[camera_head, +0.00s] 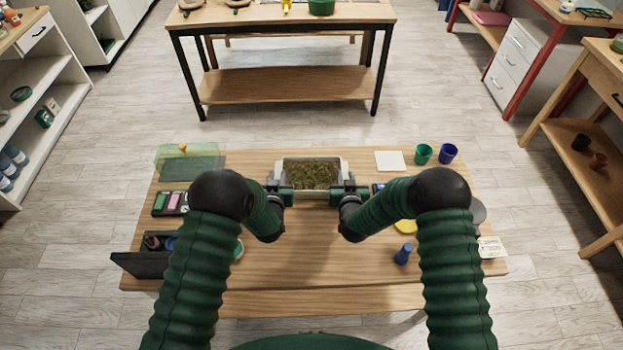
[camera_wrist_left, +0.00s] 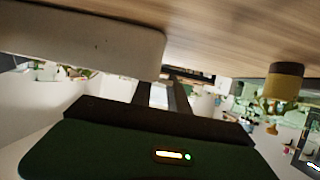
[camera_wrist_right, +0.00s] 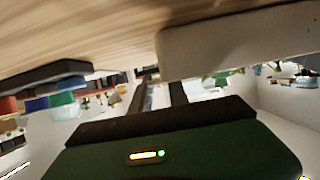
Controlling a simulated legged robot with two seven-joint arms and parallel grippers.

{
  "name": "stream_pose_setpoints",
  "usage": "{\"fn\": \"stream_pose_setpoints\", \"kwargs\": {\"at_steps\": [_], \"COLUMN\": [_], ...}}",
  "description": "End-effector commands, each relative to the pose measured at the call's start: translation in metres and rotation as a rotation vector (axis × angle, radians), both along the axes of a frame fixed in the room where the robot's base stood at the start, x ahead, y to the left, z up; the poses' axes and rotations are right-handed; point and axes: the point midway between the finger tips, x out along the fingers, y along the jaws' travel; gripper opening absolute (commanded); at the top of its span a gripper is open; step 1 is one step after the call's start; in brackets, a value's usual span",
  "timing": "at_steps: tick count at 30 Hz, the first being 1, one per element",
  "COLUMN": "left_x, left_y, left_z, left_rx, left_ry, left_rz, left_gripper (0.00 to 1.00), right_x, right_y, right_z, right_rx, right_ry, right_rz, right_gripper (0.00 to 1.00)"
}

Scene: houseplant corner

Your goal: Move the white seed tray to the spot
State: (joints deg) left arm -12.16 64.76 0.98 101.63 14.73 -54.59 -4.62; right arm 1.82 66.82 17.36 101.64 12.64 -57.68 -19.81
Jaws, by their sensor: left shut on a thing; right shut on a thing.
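The white seed tray (camera_head: 345,165) is filled with green-brown growth and stands level at the back middle of the wooden table. My left gripper (camera_head: 284,190) is shut on its left side and my right gripper (camera_head: 348,190) is shut on its right side. The tray's pale wall shows close up in the left wrist view (camera_wrist_left: 85,38) and in the right wrist view (camera_wrist_right: 235,35). I cannot tell whether its base touches the table. A flat white square (camera_head: 389,161) lies to its right; I cannot tell if this is the spot.
A green cup (camera_head: 423,154) and a blue cup (camera_head: 448,153) stand at the back right. A translucent green lid (camera_head: 190,160) lies at the back left. A dark open box (camera_head: 142,264) sits at the front left. A blue bottle (camera_head: 403,254) stands front right. The middle front is clear.

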Motion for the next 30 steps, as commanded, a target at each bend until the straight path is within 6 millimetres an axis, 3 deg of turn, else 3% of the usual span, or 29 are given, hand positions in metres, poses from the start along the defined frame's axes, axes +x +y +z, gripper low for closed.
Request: {"fn": "stream_pose_setpoints", "kwargs": {"at_steps": [17, 30], "left_x": [0.0, 0.0], "left_y": [0.0, 0.0], "left_z": [0.003, 0.053], "left_rx": [0.001, 0.001], "left_ry": [-0.001, -0.001], "left_rz": [0.0, 0.0], "left_gripper": [0.0, 0.0], "right_x": [0.0, 0.0], "right_y": [0.0, 0.0], "right_z": [0.003, 0.053], "right_rx": [0.001, 0.0], "right_ry": [-0.001, -0.002], "right_rz": [-0.001, -0.001], "right_gripper": [0.0, 0.0]}}
